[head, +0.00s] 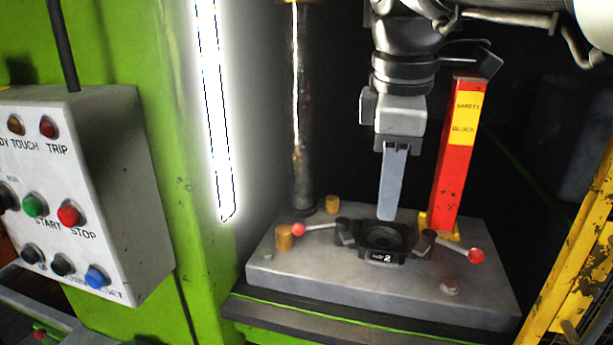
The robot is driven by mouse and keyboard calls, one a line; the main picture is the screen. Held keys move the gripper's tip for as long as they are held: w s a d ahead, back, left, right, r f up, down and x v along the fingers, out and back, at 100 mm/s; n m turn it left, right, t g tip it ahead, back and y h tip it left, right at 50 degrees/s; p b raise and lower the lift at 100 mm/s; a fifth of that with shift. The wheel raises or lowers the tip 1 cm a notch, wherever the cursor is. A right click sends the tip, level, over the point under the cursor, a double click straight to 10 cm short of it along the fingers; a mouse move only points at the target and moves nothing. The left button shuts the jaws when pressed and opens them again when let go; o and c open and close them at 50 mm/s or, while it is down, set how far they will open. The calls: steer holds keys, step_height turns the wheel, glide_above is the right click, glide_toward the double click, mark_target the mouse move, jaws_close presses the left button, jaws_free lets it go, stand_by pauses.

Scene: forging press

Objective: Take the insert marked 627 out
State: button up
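A dark square insert (384,240) with a round recess sits in the middle of the grey die plate (310,278). A white mark shows on its front face, too small to read surely. Clamps stand on both sides of it: a left clamp lever (318,226) with a red knob and a right clamp lever (455,248) with a red knob. Both levers point outward. My gripper (388,215) hangs pointing down, just above the back part of the insert in the picture. Its fingers are seen side-on, so the gap between them is hidden.
A red safety block (457,150) stands upright at the plate's right rear, close beside my gripper. A dark column (301,140) rises at left rear. Brass pegs (284,237) stand on the plate's left. A control box (90,190) is at left, a yellow guard frame (580,260) at right.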

mark_target(378, 262)
steer(key=w+f, duration=0.1)
steer(key=f, duration=0.4)
steer(key=w+f+b, duration=0.1)
steer(key=f, duration=0.3)
steer(key=d+f, duration=0.1)
steer(key=f, duration=0.4)
steer(key=shift+w+f, duration=0.3)
steer(key=shift+w, duration=0.1)
jaws_close()
stand_by(0.6)
